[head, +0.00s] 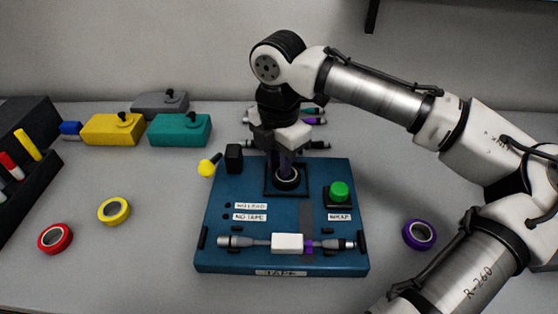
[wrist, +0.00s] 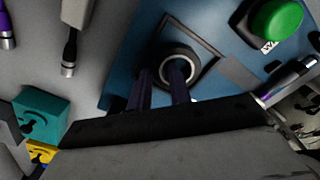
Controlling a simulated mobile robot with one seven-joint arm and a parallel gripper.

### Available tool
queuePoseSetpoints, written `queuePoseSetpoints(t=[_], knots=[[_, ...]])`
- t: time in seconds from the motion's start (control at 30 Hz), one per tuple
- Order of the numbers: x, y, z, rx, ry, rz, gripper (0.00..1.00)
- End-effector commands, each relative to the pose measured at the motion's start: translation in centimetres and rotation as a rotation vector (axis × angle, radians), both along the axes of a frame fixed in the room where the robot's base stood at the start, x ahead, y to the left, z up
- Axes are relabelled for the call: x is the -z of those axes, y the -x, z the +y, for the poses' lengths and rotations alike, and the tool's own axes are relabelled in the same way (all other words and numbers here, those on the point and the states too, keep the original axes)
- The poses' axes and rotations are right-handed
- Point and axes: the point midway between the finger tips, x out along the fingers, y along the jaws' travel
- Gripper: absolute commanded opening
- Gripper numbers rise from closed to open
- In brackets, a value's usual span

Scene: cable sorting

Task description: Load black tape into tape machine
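The black tape (head: 287,184) is a small dark ring with a pale inner core. It lies in the square black-framed recess on top of the blue tape machine (head: 230,185). It also shows in the wrist view (wrist: 163,66). My gripper (head: 285,164) points down over it with two dark fingers. In the wrist view my gripper (wrist: 160,78) has a gap between its fingers, one left of the ring and one overlapping its hole. No tape shows gripped between them. Whether a fingertip touches the ring is unclear.
The machine carries a green button (head: 339,191), a yellow-knobbed lever (head: 207,167) and a cable with a white block (head: 287,243). Red (head: 55,238), yellow (head: 114,211) and purple (head: 420,234) tapes lie beside it. Yellow (head: 112,130) and teal (head: 180,130) boxes stand behind left.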

Motion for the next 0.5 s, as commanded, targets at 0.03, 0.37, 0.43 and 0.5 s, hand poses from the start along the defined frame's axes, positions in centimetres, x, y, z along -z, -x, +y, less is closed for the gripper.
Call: queuePoseSetpoints(t=[0.03, 0.37, 0.43, 0.5], knots=[[-0.8, -0.1, 0.1, 0.000, -0.004, -0.002, 0.20], [-7.7, -0.1, 0.1, -0.001, -0.006, -0.001, 0.20], [-9.0, -0.1, 0.1, -0.002, -0.005, -0.001, 0.20], [-10.1, -0.1, 0.1, -0.002, -0.004, -0.001, 0.20]])
